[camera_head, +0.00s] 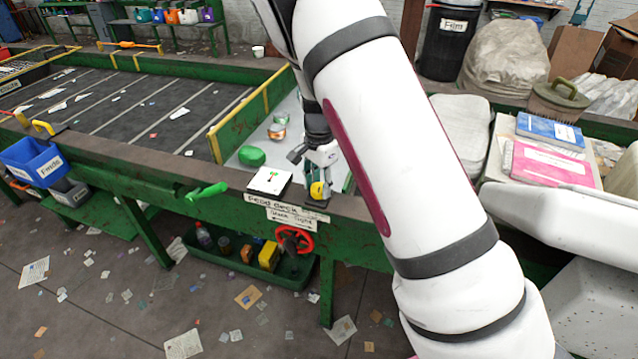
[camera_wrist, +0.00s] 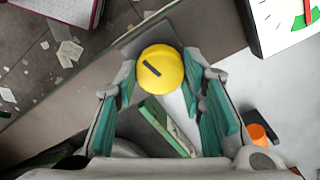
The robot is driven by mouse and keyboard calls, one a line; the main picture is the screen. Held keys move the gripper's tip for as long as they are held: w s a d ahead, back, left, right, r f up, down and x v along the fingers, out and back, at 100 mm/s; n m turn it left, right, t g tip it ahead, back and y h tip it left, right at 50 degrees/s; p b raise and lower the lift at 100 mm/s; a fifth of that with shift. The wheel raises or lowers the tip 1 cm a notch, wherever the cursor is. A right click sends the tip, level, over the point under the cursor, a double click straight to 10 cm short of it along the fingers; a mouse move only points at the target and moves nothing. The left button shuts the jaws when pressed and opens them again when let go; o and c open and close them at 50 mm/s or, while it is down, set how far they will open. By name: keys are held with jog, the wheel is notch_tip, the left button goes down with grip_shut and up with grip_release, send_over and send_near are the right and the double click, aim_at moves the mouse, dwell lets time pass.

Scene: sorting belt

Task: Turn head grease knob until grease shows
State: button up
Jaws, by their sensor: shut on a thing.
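The yellow grease knob (camera_head: 318,190) is on the belt frame's near rail, just right of the white gauge box. In the wrist view the round yellow knob (camera_wrist: 160,70) has a short dark line on its face. My gripper (camera_head: 322,165) is at the knob. The wrist view shows my gripper (camera_wrist: 160,78) with one finger on each side of the knob, shut on it. The white gauge box (camera_head: 270,181) has a green mark and a red needle; its corner also shows in the wrist view (camera_wrist: 287,22). I see no clear grease.
A green handle (camera_head: 206,194) and a red handwheel (camera_head: 295,240) stick out from the frame's near side. A green lump (camera_head: 251,156) and cans (camera_head: 278,130) lie on the pale deck behind. Paper scraps litter the floor.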

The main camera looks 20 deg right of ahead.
aim_at(319, 187)
jog(key=shift+m, duration=0.6)
jog(key=o, duration=1.1)
jog(key=shift+o, duration=0.2)
jog(key=shift+r, duration=0.1)
notch_tip(319, 187, up, 12)
